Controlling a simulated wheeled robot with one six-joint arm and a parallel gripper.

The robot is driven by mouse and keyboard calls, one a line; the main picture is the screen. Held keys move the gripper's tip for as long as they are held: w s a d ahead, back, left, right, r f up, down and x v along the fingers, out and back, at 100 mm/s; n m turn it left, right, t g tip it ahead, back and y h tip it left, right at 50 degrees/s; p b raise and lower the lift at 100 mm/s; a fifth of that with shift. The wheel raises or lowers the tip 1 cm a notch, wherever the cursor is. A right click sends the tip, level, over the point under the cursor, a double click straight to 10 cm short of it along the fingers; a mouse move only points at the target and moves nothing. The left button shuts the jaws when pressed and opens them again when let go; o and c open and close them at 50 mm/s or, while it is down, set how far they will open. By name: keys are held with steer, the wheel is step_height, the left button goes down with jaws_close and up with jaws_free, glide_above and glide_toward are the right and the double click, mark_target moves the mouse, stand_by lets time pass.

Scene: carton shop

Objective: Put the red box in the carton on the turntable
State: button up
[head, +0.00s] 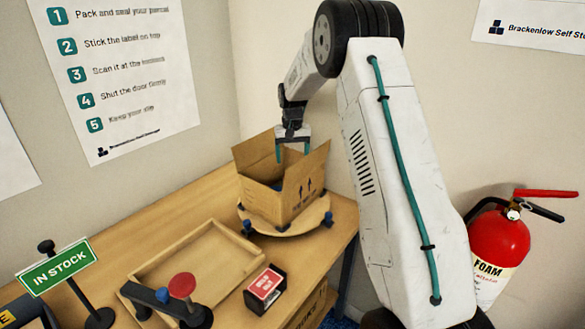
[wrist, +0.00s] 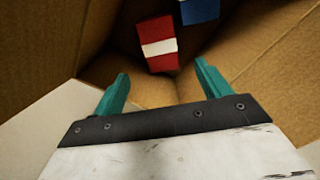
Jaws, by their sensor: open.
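The open carton (head: 285,197) stands on the round turntable (head: 300,224) at the table's far right corner, its flaps up. My gripper (head: 292,156) is over the carton's mouth, pointing down, with its teal fingers apart. In the wrist view my gripper (wrist: 158,88) is open, with nothing between the fingers. The red box (wrist: 157,43), with a white band, lies inside the carton beyond the fingertips. The head view does not show it, as the carton's walls hide it.
A blue item (wrist: 199,10) lies in the carton beside the red box. An empty wooden tray (head: 197,262), a red-topped dark block (head: 265,286), a red-knobbed device (head: 181,287) and an "IN STOCK" sign (head: 57,267) stand nearer on the table. Blue knobs sit around the turntable.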

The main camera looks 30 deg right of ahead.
steer(key=s+a+r+n, duration=0.1)
steer(key=s+a+r, duration=0.7)
steer(key=s+r, duration=0.25)
steer(key=s+a+r+n, duration=0.2)
steer(key=s+a+r, duration=0.5)
steer(key=s+r, duration=0.3)
steer(key=s+a+f+n, duration=0.1)
steer(key=s+a+f, duration=0.1)
steer(key=s, duration=1)
steer(key=s+a+f+n+t, duration=0.1)
steer(key=s+a, duration=0.4)
steer(key=s, duration=0.8)
steer(key=shift+s+f, duration=0.2)
steer(key=shift+f, duration=0.4)
steer(key=shift+a, duration=0.1)
